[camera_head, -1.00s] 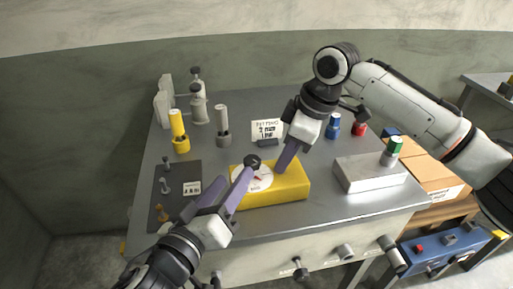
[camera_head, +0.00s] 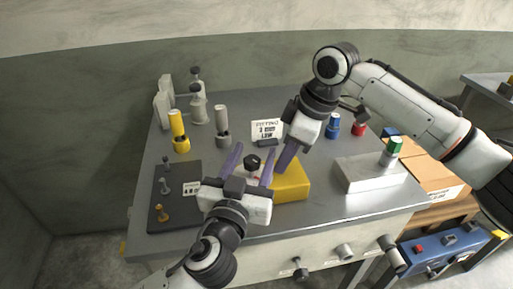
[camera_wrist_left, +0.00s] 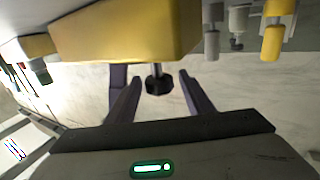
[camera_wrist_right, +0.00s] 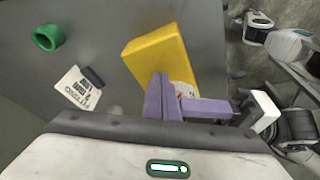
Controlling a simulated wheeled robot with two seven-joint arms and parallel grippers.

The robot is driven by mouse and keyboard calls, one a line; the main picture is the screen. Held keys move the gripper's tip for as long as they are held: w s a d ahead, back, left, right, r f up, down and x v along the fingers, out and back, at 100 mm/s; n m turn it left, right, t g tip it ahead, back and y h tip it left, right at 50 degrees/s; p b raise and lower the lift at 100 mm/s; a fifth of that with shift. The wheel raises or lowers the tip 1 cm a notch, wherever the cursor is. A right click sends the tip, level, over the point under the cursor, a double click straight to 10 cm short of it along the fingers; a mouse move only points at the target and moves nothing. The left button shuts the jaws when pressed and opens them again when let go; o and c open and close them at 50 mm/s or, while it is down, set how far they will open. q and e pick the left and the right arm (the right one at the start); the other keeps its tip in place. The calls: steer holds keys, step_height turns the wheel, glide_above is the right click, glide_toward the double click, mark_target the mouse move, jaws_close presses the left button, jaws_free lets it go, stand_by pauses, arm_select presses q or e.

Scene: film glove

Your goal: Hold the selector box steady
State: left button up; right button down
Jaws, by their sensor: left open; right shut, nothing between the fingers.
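The yellow selector box (camera_head: 292,182) lies on the grey bench top. It carries a white dial face and a black knob (camera_head: 253,162). My left gripper (camera_head: 254,152) is open, with its fingers spread on either side of the knob. The knob shows in the gap between them in the left wrist view (camera_wrist_left: 157,82), apart from both. My right gripper (camera_head: 279,170) is shut and empty, its tips at the top of the box; whether they touch it I cannot tell. The box also shows in the right wrist view (camera_wrist_right: 165,55).
A dark mat (camera_head: 174,213) with small pegs lies left of the box. Yellow (camera_head: 178,132) and grey (camera_head: 221,127) cylinders stand behind. A white card (camera_head: 267,130) stands at the back. A pale metal block (camera_head: 370,175) is on the right, with bench space between.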

arm_select(q)
steer(key=shift+w+d, duration=0.15)
steer(key=shift+w, duration=0.55)
steer(key=shift+w+d, duration=0.15)
steer(key=shift+w, duration=0.5)
steer(key=c, duration=1.1)
steer(key=shift+o, duration=0.2)
steer(key=shift+a+n+y, duration=0.15)
steer(key=shift+n+y, duration=0.75)
steer(key=shift+y, duration=0.4)
steer(key=shift+a+n+y, duration=0.35)
steer(key=shift+n+y, duration=0.4)
steer(key=shift+y, duration=0.5)
steer(key=shift+a+n+y, duration=0.3)
steer(key=shift+n+y, duration=0.45)
steer(key=shift+y, duration=0.5)
steer(key=o, duration=1.1)
steer(key=shift+c, duration=0.2)
